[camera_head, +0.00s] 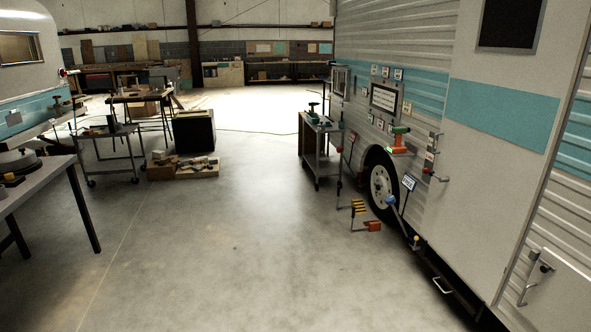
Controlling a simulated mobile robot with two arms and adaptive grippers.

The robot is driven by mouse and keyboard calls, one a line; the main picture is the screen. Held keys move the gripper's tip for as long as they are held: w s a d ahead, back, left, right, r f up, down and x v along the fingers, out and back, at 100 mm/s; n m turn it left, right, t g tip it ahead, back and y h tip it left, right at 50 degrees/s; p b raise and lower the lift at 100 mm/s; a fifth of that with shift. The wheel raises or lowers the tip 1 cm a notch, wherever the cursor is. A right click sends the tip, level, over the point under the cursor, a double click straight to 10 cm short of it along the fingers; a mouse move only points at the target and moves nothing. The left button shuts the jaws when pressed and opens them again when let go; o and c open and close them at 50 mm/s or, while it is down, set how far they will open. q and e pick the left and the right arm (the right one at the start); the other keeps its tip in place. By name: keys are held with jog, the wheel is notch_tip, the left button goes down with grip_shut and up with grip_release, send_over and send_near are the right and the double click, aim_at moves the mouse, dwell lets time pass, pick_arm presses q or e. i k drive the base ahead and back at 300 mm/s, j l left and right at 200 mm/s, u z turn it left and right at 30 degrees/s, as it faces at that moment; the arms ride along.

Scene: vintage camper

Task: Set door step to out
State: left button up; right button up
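The camper (480,170) stands along the right side, with silver ribbed walls and a teal stripe. Its pale door panel (470,195) has a dark window at the top. Below the panel, along the camper's lower edge, is a dark strip with a small pale bar handle (442,286); this may be the door step, but I cannot tell how far it is out. Neither of my grippers is in view.
A wheel (381,187) and a grey cart (321,150) stand along the camper. A yellow-and-black striped item (358,207) and an orange block (373,226) are near the wheel. A table (40,185) stands at left. The middle floor is clear.

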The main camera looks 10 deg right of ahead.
aim_at(467, 298)
jog(key=i+l, duration=0.35)
jog(key=i, duration=0.2)
jog(key=i+l, duration=0.3)
jog(key=i, duration=0.2)
jog(key=i+l, duration=0.35)
jog(key=i, duration=0.2)
jog(key=z, duration=0.05)
